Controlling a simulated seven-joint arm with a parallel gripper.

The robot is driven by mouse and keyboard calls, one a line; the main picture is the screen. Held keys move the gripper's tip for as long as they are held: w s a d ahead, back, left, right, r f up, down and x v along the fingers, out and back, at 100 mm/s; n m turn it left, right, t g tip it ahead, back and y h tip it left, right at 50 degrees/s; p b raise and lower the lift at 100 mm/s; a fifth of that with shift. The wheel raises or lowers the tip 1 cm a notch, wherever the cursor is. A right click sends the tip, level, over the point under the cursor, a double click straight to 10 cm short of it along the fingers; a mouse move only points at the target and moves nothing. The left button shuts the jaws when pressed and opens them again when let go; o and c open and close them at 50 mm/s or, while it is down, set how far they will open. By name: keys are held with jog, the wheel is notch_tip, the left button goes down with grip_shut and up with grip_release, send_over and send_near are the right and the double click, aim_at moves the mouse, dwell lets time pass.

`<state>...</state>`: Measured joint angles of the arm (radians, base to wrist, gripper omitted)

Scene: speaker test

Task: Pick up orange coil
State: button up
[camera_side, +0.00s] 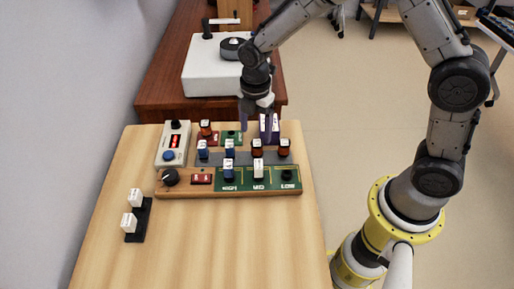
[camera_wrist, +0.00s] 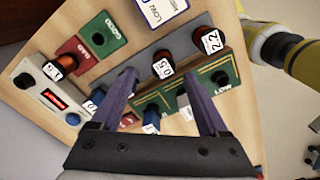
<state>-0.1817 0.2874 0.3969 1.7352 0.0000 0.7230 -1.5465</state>
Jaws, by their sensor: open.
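Three orange-brown coils with white labels show. One (camera_side: 206,131) stands at the board's back left, by the red pad; in the wrist view (camera_wrist: 67,63) its label seems to read 1.5. Two stand on the grey strip at right: one (camera_side: 257,150), labelled 0.5 in the wrist view (camera_wrist: 162,67), and one (camera_side: 284,150), labelled 2.2 in the wrist view (camera_wrist: 205,37). My gripper (camera_side: 256,118) is open and empty above the back of the board. In the wrist view its purple fingers (camera_wrist: 158,76) spread below the 0.5 coil, apparently above it.
A meter box (camera_side: 173,146) with a red display is at left. White-labelled parts sit on a black holder (camera_side: 140,222). A white machine (camera_side: 208,72) stands behind. The table's front is clear.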

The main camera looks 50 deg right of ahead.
aim_at(258, 142)
jog(key=shift+s+d+f, duration=0.1)
jog(key=shift+s+f, duration=0.05)
jog(key=shift+f, duration=1.45)
jog(key=shift+s+d+f, duration=0.1)
jog(key=shift+f, duration=1.45)
grip_shut()
